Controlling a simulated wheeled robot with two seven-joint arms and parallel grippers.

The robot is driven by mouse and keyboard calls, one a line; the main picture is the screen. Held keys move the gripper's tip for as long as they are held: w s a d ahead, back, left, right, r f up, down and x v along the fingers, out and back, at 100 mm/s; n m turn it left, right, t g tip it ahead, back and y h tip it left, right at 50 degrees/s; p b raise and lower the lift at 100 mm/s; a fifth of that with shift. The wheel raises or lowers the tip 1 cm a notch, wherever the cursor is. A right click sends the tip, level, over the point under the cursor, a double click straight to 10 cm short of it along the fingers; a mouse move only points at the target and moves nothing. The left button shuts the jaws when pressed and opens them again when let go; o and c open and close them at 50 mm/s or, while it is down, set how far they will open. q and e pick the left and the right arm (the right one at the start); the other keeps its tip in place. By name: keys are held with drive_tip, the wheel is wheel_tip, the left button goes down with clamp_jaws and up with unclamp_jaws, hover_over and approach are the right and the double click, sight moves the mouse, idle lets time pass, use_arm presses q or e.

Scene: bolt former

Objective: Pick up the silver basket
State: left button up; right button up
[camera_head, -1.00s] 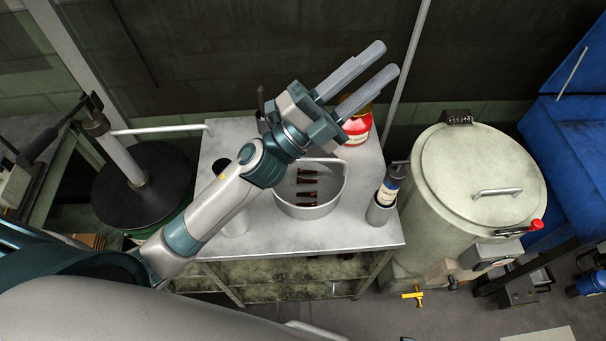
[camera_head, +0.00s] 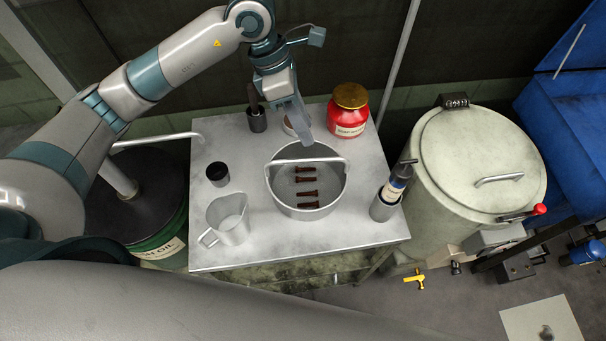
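My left gripper (camera_head: 304,138) points down just above the handle's far side, near the basket's back rim. Its fingers overlap in this view, so I cannot see the gap between them. I cannot tell whether they touch the basket. My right gripper is not in view.
The metal table (camera_head: 300,245) also holds a clear jug (camera_head: 230,222), a black-topped cup (camera_head: 218,176), a dark holder (camera_head: 257,120), a red jar (camera_head: 347,112) and a grease tube in a cup (camera_head: 385,205). A large lidded drum (camera_head: 470,170) stands right.

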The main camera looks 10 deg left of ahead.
use_arm(q)
drive_tip(key=shift+w+a+y, duration=0.25)
drive_tip(key=shift+a, duration=0.3)
drive_tip(key=shift+w+a+y, duration=0.2)
drive_tip(key=shift+a+y, duration=0.05)
drive_tip(key=shift+a, duration=0.25)
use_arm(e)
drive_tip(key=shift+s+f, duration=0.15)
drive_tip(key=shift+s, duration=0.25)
